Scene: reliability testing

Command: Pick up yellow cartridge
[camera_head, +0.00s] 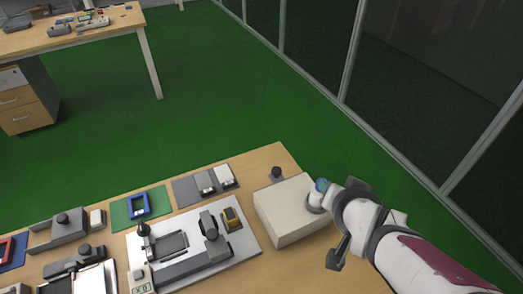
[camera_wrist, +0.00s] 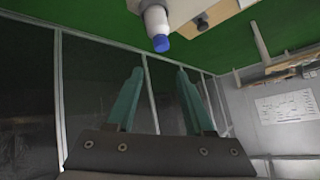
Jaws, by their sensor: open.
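The yellow cartridge (camera_head: 231,218) is a small yellow and dark block. It sits on the right part of a white fixture plate (camera_head: 240,246) on the wooden table. It is not visible in the wrist view. My gripper (camera_wrist: 159,70) shows in the wrist view with two teal fingers spread apart and nothing between them. In the head view my arm comes in from the lower right, and its end is right of the white box, well away from the cartridge.
A white box (camera_head: 290,213) stands between my arm and the fixture plate. A white piece with a blue cap (camera_wrist: 158,30) is beside it. A black knob (camera_head: 277,174) stands behind the box. A green mat with a blue frame (camera_head: 138,205) lies further left. Glass panels stand beyond the table.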

